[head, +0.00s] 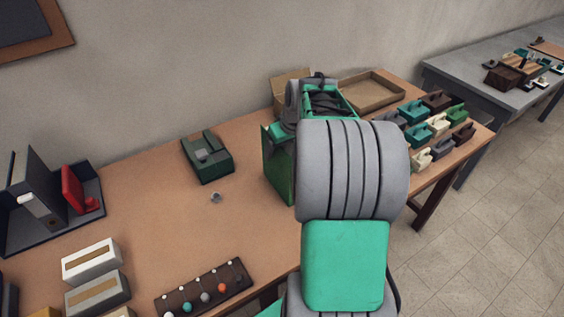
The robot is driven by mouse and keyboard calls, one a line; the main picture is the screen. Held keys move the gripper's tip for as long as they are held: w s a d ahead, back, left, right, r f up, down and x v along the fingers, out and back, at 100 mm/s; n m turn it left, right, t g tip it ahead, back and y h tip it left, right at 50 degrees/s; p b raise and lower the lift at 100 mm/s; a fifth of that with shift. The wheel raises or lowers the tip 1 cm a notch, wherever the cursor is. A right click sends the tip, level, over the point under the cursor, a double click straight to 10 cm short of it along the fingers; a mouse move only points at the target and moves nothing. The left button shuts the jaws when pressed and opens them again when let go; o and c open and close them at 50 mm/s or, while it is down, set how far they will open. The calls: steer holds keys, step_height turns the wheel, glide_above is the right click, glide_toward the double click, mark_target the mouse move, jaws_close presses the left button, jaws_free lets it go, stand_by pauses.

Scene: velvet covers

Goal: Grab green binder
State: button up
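A green binder (278,165) stands upright on the brown table, just left of my arm. Its right part is hidden behind my arm's thick grey joint. My arm reaches up from the bottom of the head view and bends over near the binder's top. A dark part of my wrist sits at the binder's upper edge. My gripper's fingers are hidden by the arm and binder, so I cannot tell whether they touch or hold it.
The brown table (150,190) has a dark green device (207,156) left of the binder. A grey organizer (88,213) holds a red binder (72,189). White boxes (92,262) and a knobbed strip (205,290) lie in front. A cardboard tray (370,92) and several small colored cases (418,134) are right.

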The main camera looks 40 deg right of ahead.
steer(key=shift+f, duration=0.2)
steer(key=shift+f+b, duration=0.25)
steer(key=shift+b, duration=0.05)
steer(key=shift+c, duration=0.5)
jaws_close()
stand_by(0.6)
